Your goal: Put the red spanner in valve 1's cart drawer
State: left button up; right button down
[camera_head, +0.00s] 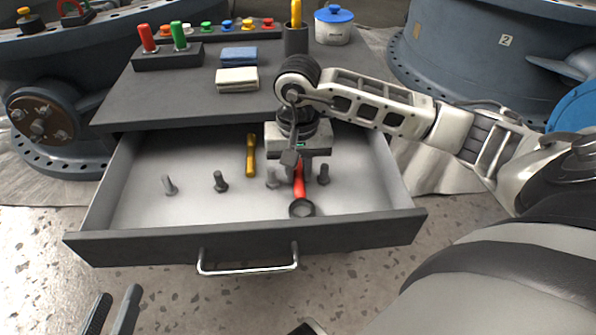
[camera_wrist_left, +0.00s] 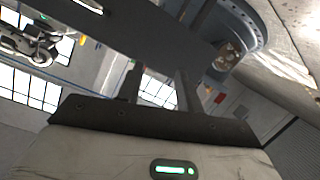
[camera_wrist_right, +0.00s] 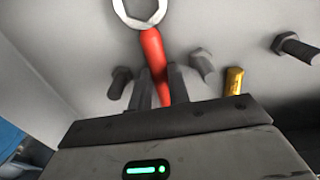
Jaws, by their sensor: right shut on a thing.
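The red spanner (camera_head: 299,181) is inside the open drawer (camera_head: 240,246) of the cart, its dark ring end toward the drawer front. My right gripper (camera_head: 294,165) reaches down into the drawer and is shut on the red handle. In the right wrist view the spanner (camera_wrist_right: 153,50) runs between the two fingers (camera_wrist_right: 160,85), ring end outward. Whether it touches the drawer floor is hard to tell. My left gripper (camera_head: 112,312) is low at the left, outside the drawer, open and empty; its spread fingers show in the left wrist view (camera_wrist_left: 160,88).
Several grey bolts (camera_head: 220,181) and a yellow tool (camera_head: 251,155) lie in the drawer. The cart top (camera_head: 170,95) bears a red and a green handle, cloths (camera_head: 237,79) and a blue-lidded pot (camera_head: 333,26). A valve marked 2 (camera_head: 480,45) stands at right, another (camera_head: 45,110) at left.

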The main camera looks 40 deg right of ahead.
aim_at(298, 174)
jog(key=shift+r, duration=0.1)
pick_arm(q)
jog(key=shift+w+r, duration=0.1)
pick_arm(e)
jog(key=c, duration=1.3)
grip_release()
jog(key=shift+r, duration=0.1)
notch_tip(298, 174, up, 6)
jog(key=shift+r+p, duration=0.2)
jog(key=shift+p, duration=0.95)
pick_arm(q)
jog(key=shift+a+f+m+g+y+p, duration=0.15)
jog(key=shift+a+f+g+y+p, duration=0.1)
jog(key=shift+f+g+y+p, duration=0.15)
jog(key=shift+a+f+m+g+y+p, duration=0.15)
jog(key=shift+a+f+g+y+p, duration=0.1)
jog(key=shift+f, duration=0.2)
pick_arm(e)
notch_tip(298, 174, up, 5)
jog(key=shift+r, duration=0.2)
